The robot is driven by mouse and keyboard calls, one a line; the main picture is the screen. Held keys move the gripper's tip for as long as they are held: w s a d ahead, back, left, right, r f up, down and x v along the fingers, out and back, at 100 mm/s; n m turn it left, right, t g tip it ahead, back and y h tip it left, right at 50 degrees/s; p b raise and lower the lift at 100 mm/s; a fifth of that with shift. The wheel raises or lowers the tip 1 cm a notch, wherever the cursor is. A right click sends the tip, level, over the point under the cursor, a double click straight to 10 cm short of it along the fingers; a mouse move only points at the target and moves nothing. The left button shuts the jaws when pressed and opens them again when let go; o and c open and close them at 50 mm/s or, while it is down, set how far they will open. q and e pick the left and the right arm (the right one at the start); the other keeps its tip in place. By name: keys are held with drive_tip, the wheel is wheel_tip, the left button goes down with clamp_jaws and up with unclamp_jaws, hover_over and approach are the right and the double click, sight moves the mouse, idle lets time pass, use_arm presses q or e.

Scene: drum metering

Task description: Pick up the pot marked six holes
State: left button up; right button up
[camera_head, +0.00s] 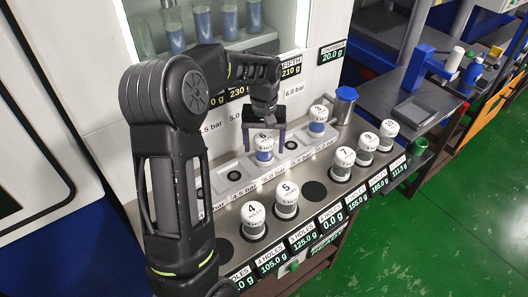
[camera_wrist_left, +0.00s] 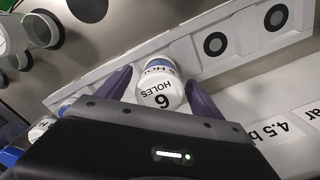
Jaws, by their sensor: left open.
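The pot marked 6 HOLES (camera_head: 263,154) has a white lid and a blue lower part. It stands upright in the pale rack (camera_head: 234,174) below the machine's window. In the left wrist view the pot (camera_wrist_left: 160,92) shows its lid with "6 HOLES" upside down. My left gripper (camera_head: 264,141) is over the pot from above, open, with one purple finger on each side of it. In the left wrist view the gripper (camera_wrist_left: 159,82) has the lid between its fingers; whether either finger touches it I cannot tell. My right gripper is out of view.
Pot 3 (camera_head: 318,120) stands farther right in the rack. Pots 4 (camera_head: 252,221) and 5 (camera_head: 287,199) stand nearer on the metal bench, with pots 7 (camera_head: 343,164), 9 (camera_head: 367,149) and 10 (camera_head: 388,135) to the right. A dark empty spot (camera_head: 314,191) lies between 5 and 7.

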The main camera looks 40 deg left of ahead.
use_arm(q)
wheel_tip(320, 180, down, 3)
drive_tip(key=shift+r+b, duration=0.15)
drive_tip(key=shift+b, duration=0.3)
drive_tip(key=shift+c, duration=0.4)
drive_tip(key=shift+r, duration=0.1)
clamp_jaws()
idle(0.4)
